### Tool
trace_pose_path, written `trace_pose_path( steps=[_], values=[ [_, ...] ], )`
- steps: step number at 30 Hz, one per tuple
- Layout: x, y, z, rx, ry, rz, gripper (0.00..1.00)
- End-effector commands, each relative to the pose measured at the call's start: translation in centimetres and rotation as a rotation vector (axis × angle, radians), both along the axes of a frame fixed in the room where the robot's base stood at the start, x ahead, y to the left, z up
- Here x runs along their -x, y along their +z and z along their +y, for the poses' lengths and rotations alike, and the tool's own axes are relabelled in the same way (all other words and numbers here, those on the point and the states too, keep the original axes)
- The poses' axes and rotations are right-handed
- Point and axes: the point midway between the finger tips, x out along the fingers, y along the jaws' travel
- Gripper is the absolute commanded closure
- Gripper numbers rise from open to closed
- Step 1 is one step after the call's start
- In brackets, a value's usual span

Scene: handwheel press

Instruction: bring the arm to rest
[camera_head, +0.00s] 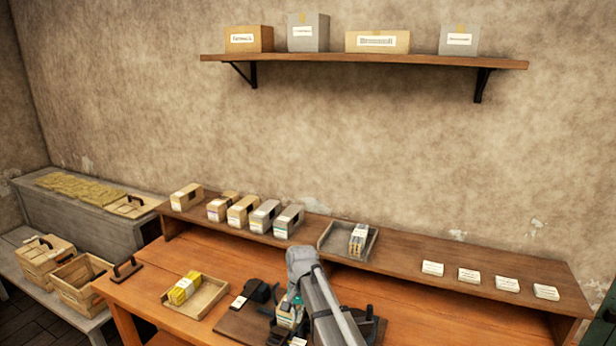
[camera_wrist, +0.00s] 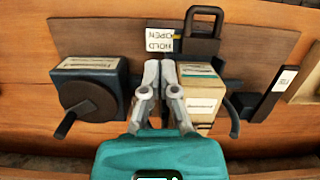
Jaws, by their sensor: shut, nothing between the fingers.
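My gripper (camera_wrist: 160,75) shows in the wrist view with its two grey fingers together and nothing between them. It is over the dark press on the workbench. A black handwheel (camera_wrist: 90,102) with a crank handle is left of the fingers. A labelled pale block or stack (camera_wrist: 203,108) is close right of the fingers; I cannot tell whether they touch it. A "HOLD OPEN" card (camera_wrist: 160,40) lies beyond the fingertips, beside a dark handle frame (camera_wrist: 204,22). In the head view my grey arm (camera_head: 322,305) reaches over the bench and hides much of the press.
A wooden tray (camera_head: 213,300) with a yellow bundle is on the bench (camera_head: 150,290). The raised ledge (camera_head: 400,258) holds several boxes, a grey tray (camera_head: 326,240) and white card stacks. Crates stand at left. A wall shelf (camera_head: 370,60) carries boxes. The bench's right front is clear.

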Motion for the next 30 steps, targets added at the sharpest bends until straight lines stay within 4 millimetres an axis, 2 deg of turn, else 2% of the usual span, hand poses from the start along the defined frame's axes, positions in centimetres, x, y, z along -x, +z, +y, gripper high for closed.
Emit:
trace_pose_path(
  steps=[1, 9, 15, 21, 30],
  values=[
    [1.6, -0.1, -2.2, -0.001, 0.012, -0.013, 1.0],
    [8.0, -0.5, -12.4, 0.012, 0.145, -0.106, 1.0],
    [12.4, -0.7, -17.9, 0.035, 0.239, -0.157, 1.0],
    [14.4, -0.8, -20.4, 0.051, 0.291, -0.179, 1.0],
    [14.5, -0.8, -20.7, 0.054, 0.299, -0.182, 1.0]
  ],
)
